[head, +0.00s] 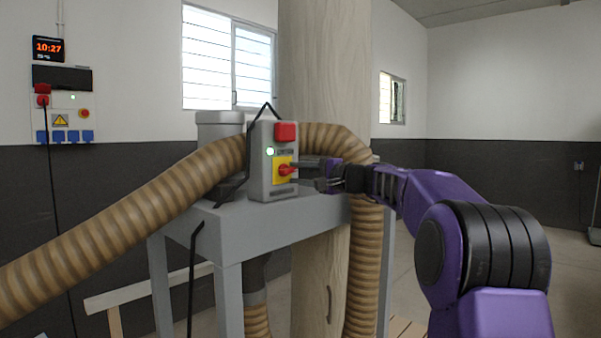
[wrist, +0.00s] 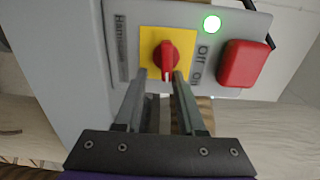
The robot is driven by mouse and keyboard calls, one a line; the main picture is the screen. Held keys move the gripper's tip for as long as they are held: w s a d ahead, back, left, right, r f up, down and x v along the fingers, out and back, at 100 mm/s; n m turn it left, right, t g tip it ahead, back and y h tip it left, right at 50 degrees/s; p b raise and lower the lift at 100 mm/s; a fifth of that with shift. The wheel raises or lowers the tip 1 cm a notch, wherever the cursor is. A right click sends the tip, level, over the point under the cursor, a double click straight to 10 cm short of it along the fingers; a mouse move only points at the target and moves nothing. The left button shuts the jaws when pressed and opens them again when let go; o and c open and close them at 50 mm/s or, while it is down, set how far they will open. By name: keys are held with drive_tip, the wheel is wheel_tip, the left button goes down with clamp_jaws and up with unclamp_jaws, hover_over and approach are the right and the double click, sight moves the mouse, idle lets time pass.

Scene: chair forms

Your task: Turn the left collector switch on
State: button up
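The collector switch box (head: 262,185) is a grey upright panel on a grey stand. Its red rotary knob (head: 286,170) sits on a yellow plate (head: 279,178). In the wrist view the knob (wrist: 166,55) has a white mark at its lower end, and "Off" and "On" lettering beside the plate. A green lamp (wrist: 211,24) is lit, with a red block (wrist: 243,63) next to it. My gripper (head: 300,174) is at the panel front. In the wrist view its fingers (wrist: 159,77) are apart, at either side of the knob's lower end; contact cannot be told.
Ribbed tan hoses (head: 120,215) run left from the stand and down its right side. A wooden post (head: 325,60) rises behind it. A black cable loops over the box. A wall panel (head: 62,104) with blue sockets hangs far left.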

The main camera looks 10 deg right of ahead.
drive_tip(key=shift+o, duration=0.3)
drive_tip(key=shift+a+r, duration=0.2)
drive_tip(key=shift+a, duration=0.15)
drive_tip(key=shift+d, duration=0.1)
drive_tip(key=shift+s+d, duration=0.2)
drive_tip(key=b+v, duration=0.2)
drive_tip(key=v, duration=1.5)
drive_tip(key=shift+b, duration=0.3)
drive_tip(key=shift+w+a, duration=0.1)
